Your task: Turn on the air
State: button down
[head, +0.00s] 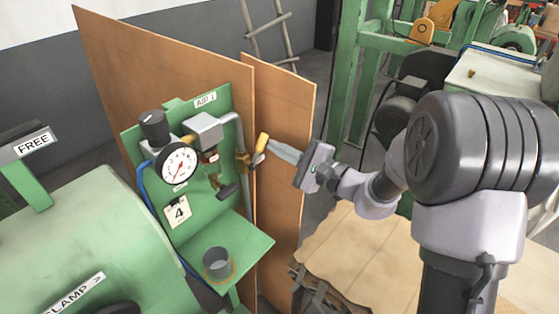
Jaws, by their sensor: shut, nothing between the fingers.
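The green air panel (222,104), labelled "AIR", stands left of centre in the head view. It carries a round white gauge (178,165) with a red needle, a black knob (154,127) and a grey box (203,131). A grey pipe (239,131) runs down to a brass valve (243,161) at the panel's right edge. A yellow handle (262,142) is by the valve. My gripper (270,147) reaches in from the right, shut and empty, its tip at or very near the yellow handle. I cannot tell whether they touch.
A brown board (150,62) stands behind the panel, with another board (281,110) to its right. A small grey cup (217,263) sits on the panel's green shelf (251,244). A large green machine (70,245) fills the lower left. A wooden ladder (268,27) leans behind.

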jog(key=shift+s+a+r+n+b, duration=1)
jog(key=shift+s+r+n+b, duration=0.3)
jog(key=shift+b, duration=1.35)
